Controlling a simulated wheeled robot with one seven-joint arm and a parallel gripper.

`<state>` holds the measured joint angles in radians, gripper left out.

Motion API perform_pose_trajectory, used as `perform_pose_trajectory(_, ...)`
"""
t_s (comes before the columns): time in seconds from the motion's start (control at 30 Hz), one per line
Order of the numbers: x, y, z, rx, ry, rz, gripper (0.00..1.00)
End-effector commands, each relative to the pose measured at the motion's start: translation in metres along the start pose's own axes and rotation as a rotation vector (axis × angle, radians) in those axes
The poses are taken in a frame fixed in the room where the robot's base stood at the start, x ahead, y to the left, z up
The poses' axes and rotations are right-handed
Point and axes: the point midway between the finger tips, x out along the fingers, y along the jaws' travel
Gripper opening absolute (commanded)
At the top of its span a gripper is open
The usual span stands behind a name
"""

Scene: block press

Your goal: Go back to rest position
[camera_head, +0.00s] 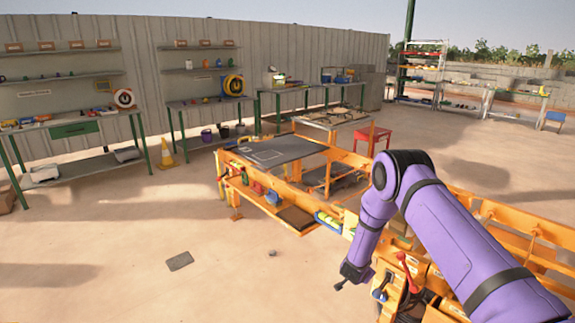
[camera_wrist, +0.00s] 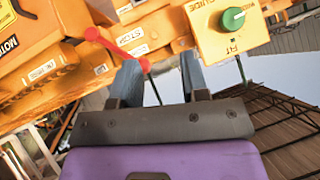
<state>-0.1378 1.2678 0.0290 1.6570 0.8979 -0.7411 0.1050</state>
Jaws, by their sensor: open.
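My purple arm (camera_head: 455,240) reaches in from the lower right in the head view and bends down at a black elbow joint. My gripper (camera_head: 350,279) hangs at its end, beside the front of the orange block press (camera_head: 318,248). In the wrist view my gripper (camera_wrist: 161,75) shows two blue-grey fingers spread apart with nothing held between them. Behind the fingers are the press's orange panels and a red lever (camera_wrist: 112,44). Whether the fingers touch the press cannot be told.
A green knob (camera_wrist: 233,18) sits on an orange box right of the fingers. The red lever also shows near my forearm in the head view (camera_head: 406,270). A dark plate (camera_head: 180,261) lies on open sandy ground at left. Benches (camera_head: 70,128) line the wall.

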Motion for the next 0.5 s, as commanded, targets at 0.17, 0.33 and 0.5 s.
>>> perform_pose_trajectory(0.17, -0.044, -0.044, -0.058, -0.012, -0.068, -0.083, 0.41)
perform_pose_trajectory(0.33, -0.092, -0.074, -0.106, -0.04, -0.13, -0.156, 0.41)
perform_pose_trajectory(0.5, -0.145, -0.093, -0.151, -0.079, -0.187, -0.223, 0.41)
